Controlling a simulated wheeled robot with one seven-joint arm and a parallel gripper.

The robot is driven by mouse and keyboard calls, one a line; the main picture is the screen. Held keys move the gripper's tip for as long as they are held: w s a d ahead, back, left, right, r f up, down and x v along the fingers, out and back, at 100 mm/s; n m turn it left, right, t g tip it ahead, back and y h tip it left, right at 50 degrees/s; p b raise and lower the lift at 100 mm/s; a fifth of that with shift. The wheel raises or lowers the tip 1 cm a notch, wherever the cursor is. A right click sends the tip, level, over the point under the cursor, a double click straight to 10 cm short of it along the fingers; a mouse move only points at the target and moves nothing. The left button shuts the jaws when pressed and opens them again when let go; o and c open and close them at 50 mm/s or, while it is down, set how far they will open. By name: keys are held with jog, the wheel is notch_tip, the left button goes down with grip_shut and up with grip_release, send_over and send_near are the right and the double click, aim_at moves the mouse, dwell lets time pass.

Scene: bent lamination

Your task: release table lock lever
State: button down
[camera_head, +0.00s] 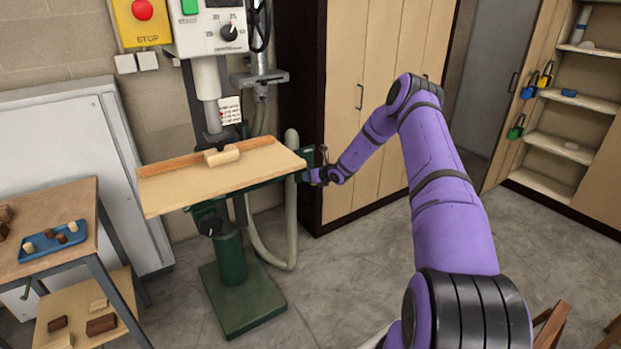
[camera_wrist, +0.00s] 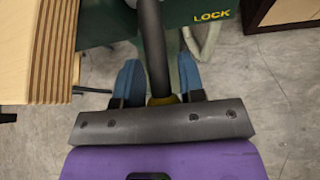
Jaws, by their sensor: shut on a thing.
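The lock lever (camera_wrist: 154,45) is a dark bar that runs down in front of a green panel with yellow "LOCK" lettering (camera_wrist: 211,15). Its lower end has a dull yellow part between the fingers. My gripper (camera_wrist: 160,82) has its blue fingers on either side of the lever and is shut on it. In the head view my gripper (camera_head: 318,174) is at the table's right end, where the arm's end is small and the grip is hard to see.
A wooden block (camera_head: 222,156) lies against the table's back fence. A control box (camera_head: 212,29) is above. A side bench (camera_head: 60,205) with a blue tray (camera_head: 52,242) stands at left. Tall cabinets (camera_head: 345,100) stand behind my arm. The floor at centre right is clear.

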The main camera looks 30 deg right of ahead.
jog(key=c, duration=0.7)
grip_release()
jog(key=shift+c, duration=0.2)
jog(key=shift+s, duration=0.1)
jog(key=v, duration=1)
jog(key=shift+s+r, duration=0.2)
jog(key=shift+s, duration=0.1)
jog(key=shift+c, duration=0.2)
